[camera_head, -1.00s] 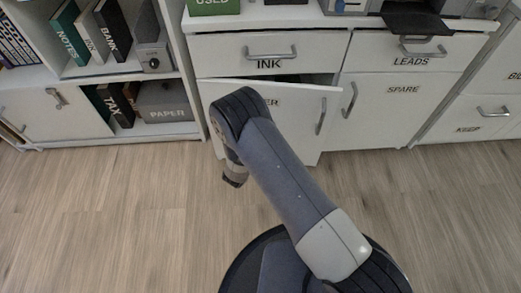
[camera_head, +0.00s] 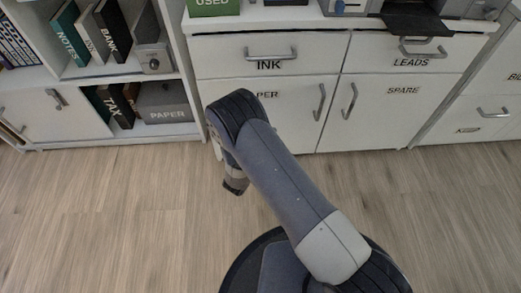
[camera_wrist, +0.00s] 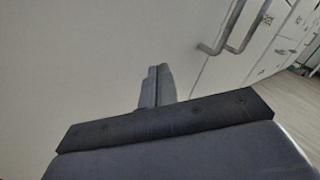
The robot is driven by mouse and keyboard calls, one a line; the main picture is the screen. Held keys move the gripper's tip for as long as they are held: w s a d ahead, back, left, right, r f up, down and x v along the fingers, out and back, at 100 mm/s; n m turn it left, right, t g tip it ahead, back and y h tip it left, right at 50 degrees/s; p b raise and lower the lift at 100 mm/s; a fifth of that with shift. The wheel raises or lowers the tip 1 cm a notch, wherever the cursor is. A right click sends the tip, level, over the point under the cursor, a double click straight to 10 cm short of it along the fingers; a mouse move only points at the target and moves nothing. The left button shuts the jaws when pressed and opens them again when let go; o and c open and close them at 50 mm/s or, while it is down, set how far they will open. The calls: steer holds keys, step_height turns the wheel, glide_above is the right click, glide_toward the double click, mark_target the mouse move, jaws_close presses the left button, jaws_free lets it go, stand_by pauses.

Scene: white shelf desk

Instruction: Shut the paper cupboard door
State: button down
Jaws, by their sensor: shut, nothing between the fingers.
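The paper cupboard door (camera_head: 296,118) is white, with a grey bar handle (camera_head: 320,102) near its right edge. Its label is partly hidden behind my arm, with only "PER" showing. The door looks flush with the cabinet front, its top edge level under the INK drawer (camera_head: 270,57). In the wrist view, the door panel (camera_wrist: 80,60) fills the left and a grey handle (camera_wrist: 232,30) shows at upper right. My gripper's fingers (camera_wrist: 156,88) are shut and empty, pointing at the panel; I cannot tell whether they touch it.
The SPARE door (camera_head: 400,105) is beside it on the right, under the LEADS drawer (camera_head: 408,50). An open shelf with books and a grey PAPER box (camera_head: 166,104) stands at left. The wooden floor (camera_head: 120,220) in front is clear.

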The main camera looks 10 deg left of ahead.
steer(key=shift+s+d, duration=0.25)
steer(key=shift+s, duration=0.75)
steer(key=shift+s+d, duration=0.2)
steer(key=shift+s, duration=0.8)
steer(key=w+a, duration=0.1)
steer(key=w, duration=0.7)
steer(key=shift+a+b, duration=0.35)
steer(key=shift+b, duration=0.05)
steer(key=shift+s, duration=0.2)
steer(key=s+p, duration=0.3)
steer(key=s, duration=0.4)
steer(key=shift+s+a, duration=0.2)
steer(key=shift+s, duration=0.05)
steer(key=shift+d, duration=0.15)
